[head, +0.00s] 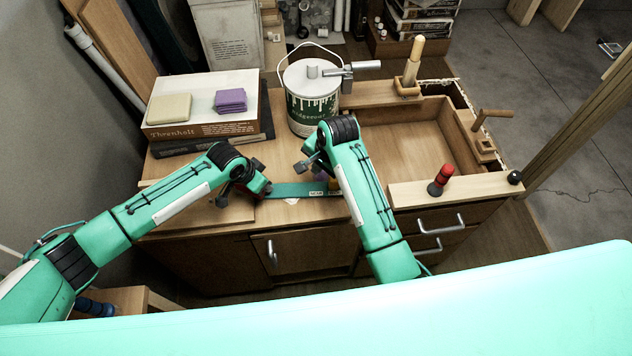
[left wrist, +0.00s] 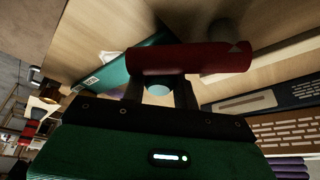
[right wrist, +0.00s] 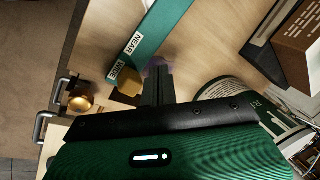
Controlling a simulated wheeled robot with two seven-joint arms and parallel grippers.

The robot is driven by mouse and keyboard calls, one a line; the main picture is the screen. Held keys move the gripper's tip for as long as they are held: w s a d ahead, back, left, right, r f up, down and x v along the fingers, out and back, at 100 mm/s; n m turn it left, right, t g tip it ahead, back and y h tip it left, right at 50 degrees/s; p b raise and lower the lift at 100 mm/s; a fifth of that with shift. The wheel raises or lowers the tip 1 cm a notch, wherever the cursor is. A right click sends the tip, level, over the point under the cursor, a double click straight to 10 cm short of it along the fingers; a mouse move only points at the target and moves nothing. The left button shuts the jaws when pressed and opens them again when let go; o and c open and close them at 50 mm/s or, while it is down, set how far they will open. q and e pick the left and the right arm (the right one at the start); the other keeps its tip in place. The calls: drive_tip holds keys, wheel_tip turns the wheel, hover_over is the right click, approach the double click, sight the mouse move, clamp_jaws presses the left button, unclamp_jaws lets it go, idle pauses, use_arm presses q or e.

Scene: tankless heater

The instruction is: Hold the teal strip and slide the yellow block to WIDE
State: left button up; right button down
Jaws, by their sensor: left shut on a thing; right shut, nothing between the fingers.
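The teal strip (head: 289,190) lies along the front of the bench top. It also shows in the left wrist view (left wrist: 128,64) and the right wrist view (right wrist: 163,28), where its NEAR and WIDE labels are readable. My left gripper (head: 263,189) is shut on a red handle (left wrist: 190,60) at the strip's left end. The yellow block (right wrist: 124,88) sits at the strip's edge beside the WIDE label. My right gripper (right wrist: 156,80) is shut and empty, its fingertips close beside the block; I cannot tell whether they touch. In the head view, my right arm partly hides this end.
A paint can (head: 312,98) stands behind my right gripper. A box (head: 205,118) with a sponge (head: 169,108) and purple pads (head: 230,100) is at the back left. An open recess (head: 402,140) is right, with a red-topped peg (head: 440,180) on its front rail.

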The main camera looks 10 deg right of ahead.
use_arm(q)
drive_tip(key=o, duration=1.1)
drive_tip(key=shift+o, duration=0.2)
drive_tip(key=v, duration=1.2)
drive_tip(key=shift+d, duration=0.1)
